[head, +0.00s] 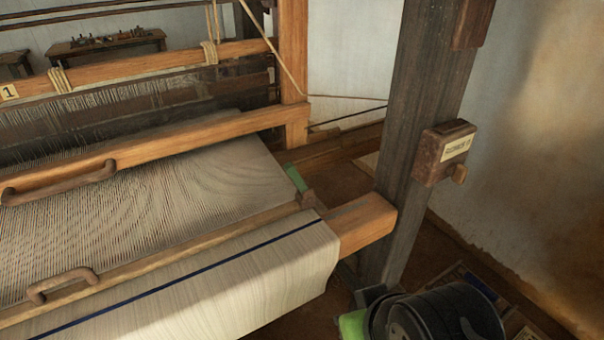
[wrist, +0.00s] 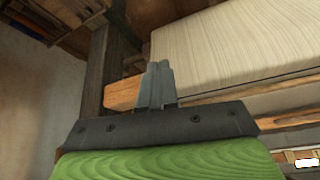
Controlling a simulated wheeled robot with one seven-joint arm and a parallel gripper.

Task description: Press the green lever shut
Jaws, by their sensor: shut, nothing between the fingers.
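The green lever (head: 296,178) is a short green bar at the right end of the loom's cloth, beside a small brown block. It leans back to the left, raised above the wooden beam (head: 362,222). I cannot make it out in the wrist view. My gripper (wrist: 158,66) shows in the wrist view with its two grey fingers together and nothing between them. The fingers point towards the beam end (wrist: 124,93) and the cloth roll (wrist: 225,50). In the head view my arm is low at the right, below and apart from the lever; the fingertips are not clear there.
A dark upright post (head: 420,120) stands just right of the beam end, with a labelled wooden box (head: 445,153) on it. The striped cloth (head: 250,275) fills the lower left. Two brown handles (head: 62,284) (head: 60,183) stick up from the loom's bars. A wall closes the right.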

